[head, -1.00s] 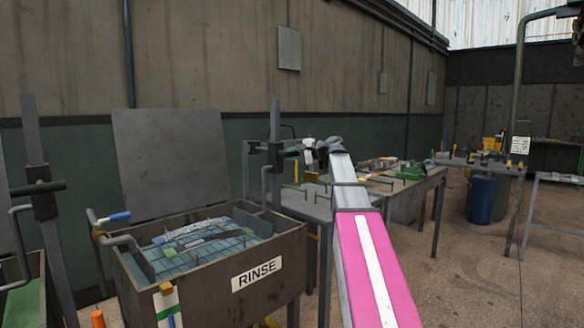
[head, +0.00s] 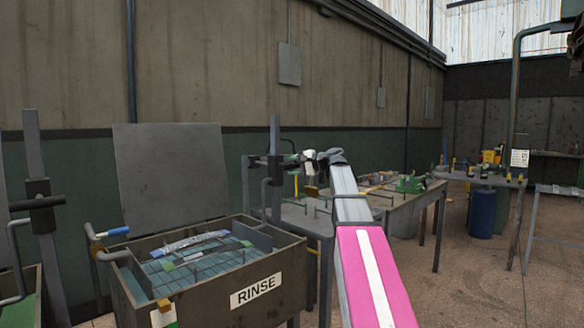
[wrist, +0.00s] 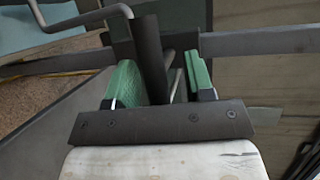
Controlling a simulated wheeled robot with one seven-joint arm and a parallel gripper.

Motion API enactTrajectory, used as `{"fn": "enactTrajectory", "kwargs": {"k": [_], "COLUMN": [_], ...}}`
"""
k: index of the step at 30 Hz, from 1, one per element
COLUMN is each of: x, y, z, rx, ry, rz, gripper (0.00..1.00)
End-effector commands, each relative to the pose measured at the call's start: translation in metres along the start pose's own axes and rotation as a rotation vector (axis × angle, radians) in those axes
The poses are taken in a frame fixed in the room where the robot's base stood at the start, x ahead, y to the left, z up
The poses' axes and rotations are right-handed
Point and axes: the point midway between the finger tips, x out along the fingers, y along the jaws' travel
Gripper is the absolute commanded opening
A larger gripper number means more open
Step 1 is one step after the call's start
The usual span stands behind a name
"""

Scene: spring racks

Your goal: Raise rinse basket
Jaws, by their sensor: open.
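The rinse tank (head: 210,305) is an open dark metal box labelled RINSE. Inside, the wire rinse basket (head: 205,265) shows low among blue-green water, with pale and green pieces around it. A dark upright post (head: 275,190) with a crank-like handle (head: 265,200) stands at the tank's back right. My gripper (head: 308,158) is just right of this post, small and partly hidden in the head view. In the wrist view its green-padded fingers (wrist: 160,72) are open, with a dark bar (wrist: 150,55) between them; I cannot tell whether they touch it.
Another post with a handle (head: 38,200) stands at the left. A blue-tipped handle (head: 115,232) sticks out at the tank's left rim. A grey panel (head: 170,175) stands behind the tank. Cluttered workbenches (head: 400,195) fill the right background, with clear floor (head: 480,275) in front.

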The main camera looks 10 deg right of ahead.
Motion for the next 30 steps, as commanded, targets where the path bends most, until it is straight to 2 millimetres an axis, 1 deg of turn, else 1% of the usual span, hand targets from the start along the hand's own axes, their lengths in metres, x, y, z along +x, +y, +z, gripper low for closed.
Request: {"fn": "enactTrajectory", "kwargs": {"k": [5, 12, 16, 22, 30], "x": [-0.025, -0.071, -0.09, -0.103, -0.105], "y": [0.001, 0.0, -0.001, -0.001, -0.001], "z": [0.001, 0.0, 0.0, 0.0, 0.0], "rx": [0.0, 0.0, 0.0, 0.0, 0.0], "ry": [0.003, 0.003, 0.003, 0.001, 0.001], "rz": [-0.001, -0.002, -0.003, -0.002, -0.002], "gripper": [0.48, 0.48, 0.48, 0.48, 0.48]}}
